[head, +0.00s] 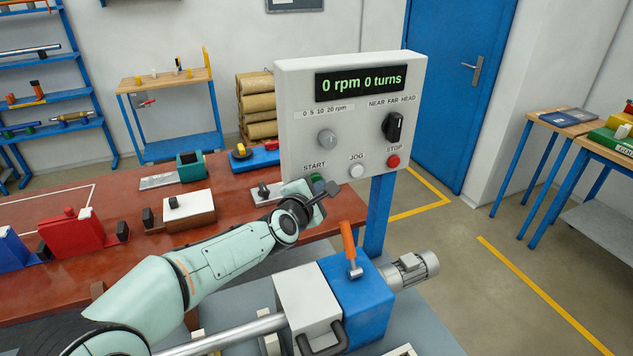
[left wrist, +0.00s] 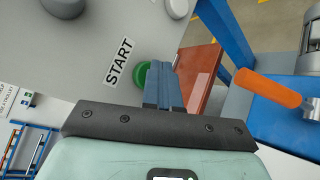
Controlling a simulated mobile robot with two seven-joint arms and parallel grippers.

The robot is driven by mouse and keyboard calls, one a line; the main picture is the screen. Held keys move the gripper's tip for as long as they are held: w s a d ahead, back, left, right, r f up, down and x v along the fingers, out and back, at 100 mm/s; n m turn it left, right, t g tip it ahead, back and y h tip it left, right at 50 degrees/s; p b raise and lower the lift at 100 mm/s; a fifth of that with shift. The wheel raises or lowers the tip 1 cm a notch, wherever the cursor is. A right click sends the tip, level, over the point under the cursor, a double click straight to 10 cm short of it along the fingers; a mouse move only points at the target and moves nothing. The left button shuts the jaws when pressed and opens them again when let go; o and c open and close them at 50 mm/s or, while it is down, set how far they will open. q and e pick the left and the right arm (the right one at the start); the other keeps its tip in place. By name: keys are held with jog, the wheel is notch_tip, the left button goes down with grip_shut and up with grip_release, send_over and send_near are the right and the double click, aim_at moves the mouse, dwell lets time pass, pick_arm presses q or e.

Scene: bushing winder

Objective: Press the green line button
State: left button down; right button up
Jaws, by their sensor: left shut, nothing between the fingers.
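The grey-white control panel (head: 352,140) stands at the centre of the head view, its display reading "0 rpm 0 turns". The green button (head: 317,178) sits at its lower left under the START label, partly covered by my left gripper (head: 328,190). In the left wrist view the green button (left wrist: 141,76) shows beside the START label. My left gripper (left wrist: 164,68) is shut and empty, its fingertips overlapping the button's right edge. I cannot tell whether they touch it. My right gripper is not in view.
A white JOG button (head: 356,171) and a red STOP button (head: 393,161) sit right of the green one. A grey knob (head: 327,139) and a black selector (head: 393,126) are above. A blue machine block with an orange-handled lever (head: 348,243) stands below the panel.

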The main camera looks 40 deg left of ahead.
pick_arm(q)
jog(key=shift+s+d, duration=0.3)
jog(key=shift+d, duration=0.25)
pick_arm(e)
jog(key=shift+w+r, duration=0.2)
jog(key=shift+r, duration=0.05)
pick_arm(q)
jog(key=d, duration=0.1)
jog(key=s+d+p, duration=0.1)
jog(key=d, duration=0.1)
jog(key=s+d, duration=0.1)
jog(key=shift+s+d+p, duration=0.15)
jog(key=shift+d+p, duration=0.05)
jog(key=shift+p, duration=0.15)
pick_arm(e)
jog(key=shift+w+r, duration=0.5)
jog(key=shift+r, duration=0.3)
